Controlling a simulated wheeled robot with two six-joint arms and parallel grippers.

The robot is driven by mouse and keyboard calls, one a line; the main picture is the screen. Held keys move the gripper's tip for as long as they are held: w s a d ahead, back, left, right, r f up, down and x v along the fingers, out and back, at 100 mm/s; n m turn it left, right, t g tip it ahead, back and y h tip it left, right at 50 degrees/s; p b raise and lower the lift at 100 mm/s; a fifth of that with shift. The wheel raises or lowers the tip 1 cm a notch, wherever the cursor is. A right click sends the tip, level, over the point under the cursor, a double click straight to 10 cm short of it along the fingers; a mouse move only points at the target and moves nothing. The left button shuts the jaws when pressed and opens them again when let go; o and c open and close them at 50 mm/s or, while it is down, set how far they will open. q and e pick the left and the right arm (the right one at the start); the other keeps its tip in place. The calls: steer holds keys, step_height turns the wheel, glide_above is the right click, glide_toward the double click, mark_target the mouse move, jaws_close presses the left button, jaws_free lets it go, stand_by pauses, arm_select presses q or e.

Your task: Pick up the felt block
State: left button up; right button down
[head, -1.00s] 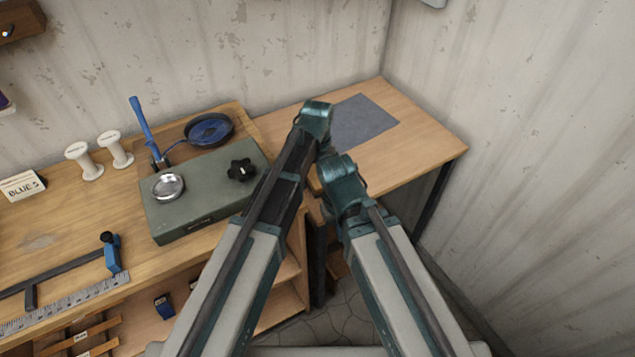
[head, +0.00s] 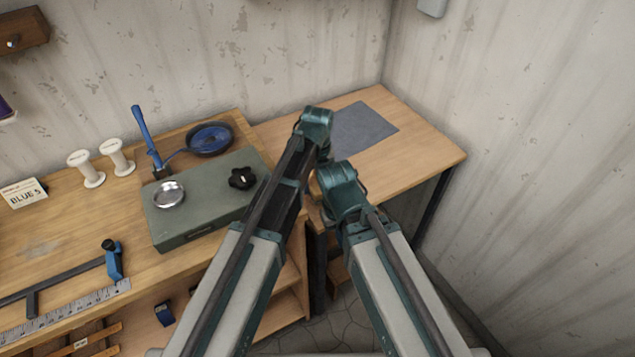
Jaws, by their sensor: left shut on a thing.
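No felt block can be made out in the head view. My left gripper (head: 323,152) is the higher one, in front of the near left edge of a flat grey sheet (head: 362,129) on the right table; its own wrist and arm mostly cover it. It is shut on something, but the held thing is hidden. My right gripper (head: 330,212) is lower and a little to the right, near the table's front left corner. Its fingertips are hidden behind its teal wrist, so its opening does not show.
The right table (head: 425,145) is bare around the sheet and meets the walls. On the left bench stand a green box (head: 205,195) with a black knob, a small metal dish (head: 169,194), a blue pan (head: 210,138), white spools (head: 117,156) and a ruler (head: 70,312).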

mark_target(317, 181)
arm_select(q)
step_height(317, 181, up, 9)
steer(key=p, duration=0.8)
steer(key=shift+r+p, duration=0.15)
steer(key=shift+p, duration=0.25)
steer(key=o, duration=0.7)
steer(key=c, duration=0.5)
steer(key=shift+o, duration=0.2)
